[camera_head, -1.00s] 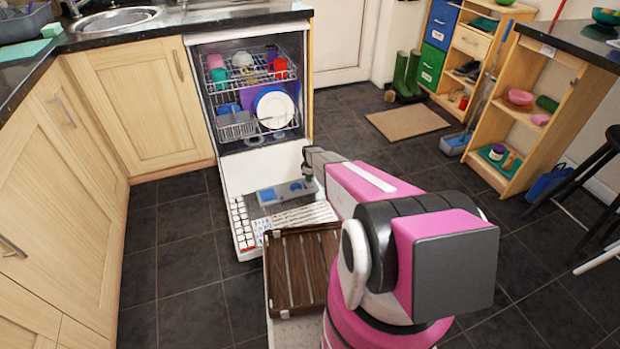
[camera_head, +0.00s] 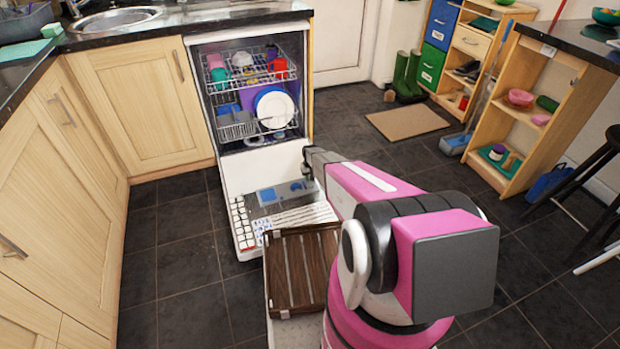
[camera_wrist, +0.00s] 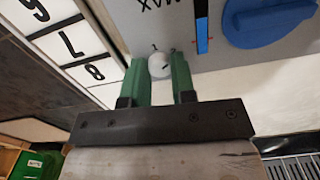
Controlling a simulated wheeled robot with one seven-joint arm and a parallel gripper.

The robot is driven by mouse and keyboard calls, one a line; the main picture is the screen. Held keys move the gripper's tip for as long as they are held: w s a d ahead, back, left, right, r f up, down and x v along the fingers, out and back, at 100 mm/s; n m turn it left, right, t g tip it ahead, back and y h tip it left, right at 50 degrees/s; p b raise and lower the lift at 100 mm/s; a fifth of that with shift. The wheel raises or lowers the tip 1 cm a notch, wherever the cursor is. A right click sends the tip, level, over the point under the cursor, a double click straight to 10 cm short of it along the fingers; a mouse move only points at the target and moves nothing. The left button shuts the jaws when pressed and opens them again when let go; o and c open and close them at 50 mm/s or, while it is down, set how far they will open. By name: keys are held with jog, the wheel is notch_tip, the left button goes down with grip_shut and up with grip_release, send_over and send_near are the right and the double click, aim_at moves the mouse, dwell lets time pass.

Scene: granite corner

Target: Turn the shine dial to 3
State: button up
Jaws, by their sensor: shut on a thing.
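The shine dial (camera_wrist: 160,66) is a small round pale knob on the grey panel (camera_wrist: 200,75) in the wrist view. Small printed marks sit around its top edge; the one at its upper left looks like a 1. A dark mark shows on its face, but its exact pointing is too small to tell. My gripper (camera_wrist: 159,75) has its two green fingers on either side of the dial, shut on it. In the head view the panel (camera_head: 280,193) lies on the lowered dishwasher door (camera_head: 262,165); my arm hides the dial and fingertips there.
A large blue knob (camera_wrist: 262,20) and a blue strip (camera_wrist: 201,28) under the letters MAX are right of the dial. White tiles with black characters (camera_wrist: 80,42) lie to the left. A dark slatted wooden piece (camera_head: 300,270) lies in front of the door. The floor at left is clear.

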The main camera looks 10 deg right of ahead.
jog(key=m, duration=1.1)
jog(key=shift+m, duration=0.4)
dwell(0.3)
jog(key=o, duration=0.9)
jog(key=shift+r, duration=0.1)
notch_tip(320, 180, up, 11)
jog(key=shift+f, duration=0.2)
